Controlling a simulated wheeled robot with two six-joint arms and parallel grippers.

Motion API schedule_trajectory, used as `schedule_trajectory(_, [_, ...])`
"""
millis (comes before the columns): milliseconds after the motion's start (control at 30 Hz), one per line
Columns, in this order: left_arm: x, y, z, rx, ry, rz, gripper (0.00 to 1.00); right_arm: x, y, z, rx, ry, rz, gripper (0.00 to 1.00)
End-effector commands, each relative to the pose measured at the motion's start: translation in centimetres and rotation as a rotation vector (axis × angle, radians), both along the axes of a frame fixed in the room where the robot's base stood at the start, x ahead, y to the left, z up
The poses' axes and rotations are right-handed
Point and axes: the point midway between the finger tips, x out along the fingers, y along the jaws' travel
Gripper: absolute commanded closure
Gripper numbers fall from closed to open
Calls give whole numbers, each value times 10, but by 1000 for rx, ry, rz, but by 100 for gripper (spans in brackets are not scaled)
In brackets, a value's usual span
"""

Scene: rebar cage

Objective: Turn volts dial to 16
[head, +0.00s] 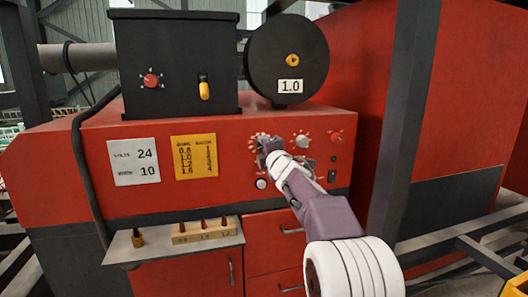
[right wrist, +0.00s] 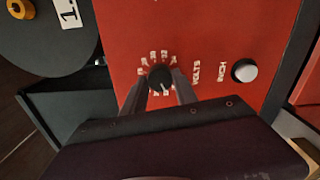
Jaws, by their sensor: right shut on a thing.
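The volts dial (right wrist: 160,77) is a small black knob on the red panel, ringed by white numbers, with the word VOLTS printed beside it. A pale pointer line shows on it, but the number it points to is too small to read. My right gripper (right wrist: 159,92) is shut on the dial, one finger on each side. In the head view my right gripper (head: 268,152) covers most of the dial, and part of its white scale shows. A white card (head: 134,162) reads VOLTS 24, with 10 below. My left gripper is not in view.
A white INCH button (right wrist: 244,70) is close to the dial. A shelf (head: 173,249) holds a wooden block (head: 206,233) with small tips. A yellow chart (head: 195,157) is left of the dial.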

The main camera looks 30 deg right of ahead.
Motion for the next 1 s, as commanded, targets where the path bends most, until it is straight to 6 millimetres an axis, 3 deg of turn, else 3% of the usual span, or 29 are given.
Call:
schedule_trajectory(433, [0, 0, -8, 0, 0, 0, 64, -1, 0, 7, -284, 56, -1, 100])
schedule_trajectory(1000, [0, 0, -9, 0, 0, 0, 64, -1, 0, 9, -365, 74, -1, 100])
